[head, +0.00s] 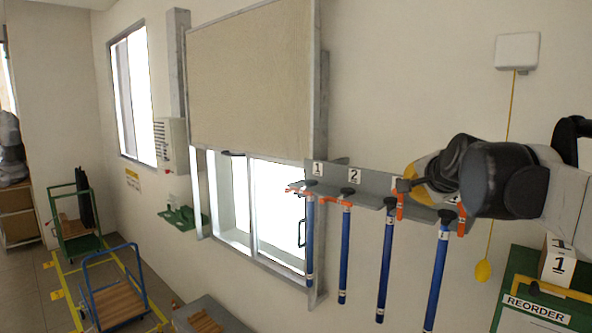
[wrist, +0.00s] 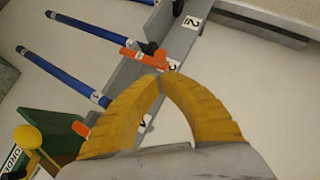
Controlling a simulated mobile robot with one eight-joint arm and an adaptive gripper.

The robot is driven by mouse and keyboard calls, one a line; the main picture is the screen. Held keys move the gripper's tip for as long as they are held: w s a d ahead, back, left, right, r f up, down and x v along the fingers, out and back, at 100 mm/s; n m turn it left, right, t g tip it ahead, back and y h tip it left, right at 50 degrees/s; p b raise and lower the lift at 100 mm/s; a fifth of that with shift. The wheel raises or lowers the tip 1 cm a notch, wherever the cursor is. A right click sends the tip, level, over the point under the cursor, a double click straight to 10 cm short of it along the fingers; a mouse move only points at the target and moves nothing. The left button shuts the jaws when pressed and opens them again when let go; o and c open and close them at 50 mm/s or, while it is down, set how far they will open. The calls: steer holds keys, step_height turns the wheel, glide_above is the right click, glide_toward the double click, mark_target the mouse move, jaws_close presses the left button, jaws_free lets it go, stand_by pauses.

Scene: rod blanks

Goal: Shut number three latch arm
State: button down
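A grey rail (head: 372,184) on the wall holds blue rods hanging under numbered labels, with orange latch arms beside them. The number three latch arm (head: 400,206) stands out beside the third rod (head: 386,265); in the wrist view this arm (wrist: 143,58) points away from the rail beside the rod's black cap. The latch arms at one (head: 297,189) and two (head: 334,200) show to the left. Contact is unclear.
A green REORDER bin (head: 540,312) with a box (head: 557,262) stands at right. A yellow pull cord (head: 490,235) hangs behind my arm. A window with a blind (head: 262,85) is left of the rail. Carts (head: 110,290) stand far left.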

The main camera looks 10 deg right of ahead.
steer(key=shift+w+a+f, duration=0.2)
steer(key=shift+w+f, duration=0.05)
steer(key=shift+f, duration=0.05)
steer(key=shift+a+r, duration=0.1)
steer(key=shift+w+a+g, duration=0.15)
steer(key=shift+w+g, duration=0.15)
steer(key=shift+w+a+r+n+p, duration=0.1)
steer(key=shift+w+r+n+p, duration=0.05)
steer(key=shift+n+p, duration=0.2)
steer(key=shift+w+a+g, duration=0.2)
steer(key=shift+g, duration=0.3)
